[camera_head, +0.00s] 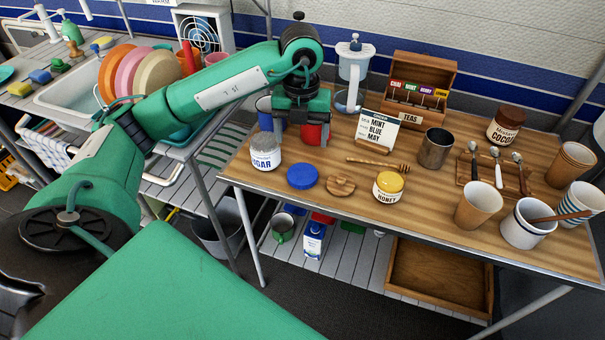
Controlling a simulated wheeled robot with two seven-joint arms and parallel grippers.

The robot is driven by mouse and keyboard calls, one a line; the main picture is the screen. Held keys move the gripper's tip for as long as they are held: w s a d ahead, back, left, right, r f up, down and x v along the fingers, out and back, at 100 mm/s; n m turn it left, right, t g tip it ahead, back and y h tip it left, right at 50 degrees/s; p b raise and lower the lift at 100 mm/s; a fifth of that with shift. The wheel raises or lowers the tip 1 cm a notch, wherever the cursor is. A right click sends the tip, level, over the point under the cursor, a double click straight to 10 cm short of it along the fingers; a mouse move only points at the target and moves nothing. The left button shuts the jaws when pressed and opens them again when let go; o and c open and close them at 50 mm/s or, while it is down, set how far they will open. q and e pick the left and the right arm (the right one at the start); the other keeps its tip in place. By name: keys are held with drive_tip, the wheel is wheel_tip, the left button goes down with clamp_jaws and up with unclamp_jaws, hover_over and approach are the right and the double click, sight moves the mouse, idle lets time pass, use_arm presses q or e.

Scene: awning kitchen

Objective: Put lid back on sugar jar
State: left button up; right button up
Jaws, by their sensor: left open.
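The sugar jar (264,154), labelled SUGAR, stands upright near the left end of the wooden table (440,205). Its top is uncovered and white sugar shows. A round blue lid (303,177) lies flat on the table just right of the jar, apart from it. My left gripper (302,142) points down with its fingers spread, above and behind the lid, to the right of the jar. A red mug (312,134) shows between or behind the fingers; I cannot tell which. My right gripper is out of view.
A blue mug (264,113) is behind the jar, partly hidden. A small wooden piece (341,187), honey jar (388,187), honey dipper (379,164) and menu card (378,132) stand or lie to the right. The table's front edge is close to the lid.

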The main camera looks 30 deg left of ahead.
use_arm(q)
hover_over(303, 173)
drive_tip(key=f, duration=0.5)
drive_tip(key=shift+w+a+f, duration=0.1)
drive_tip(key=shift+a+f, duration=0.05)
drive_tip(key=shift+a, duration=0.1)
drive_tip(key=shift+s+d+f, duration=0.1)
drive_tip(key=shift+d+f, duration=0.05)
drive_tip(key=shift+f, duration=1.15)
drive_tip(key=shift+s+d+f, duration=0.1)
drive_tip(key=shift+f, duration=1.2)
drive_tip(key=c, duration=0.7)
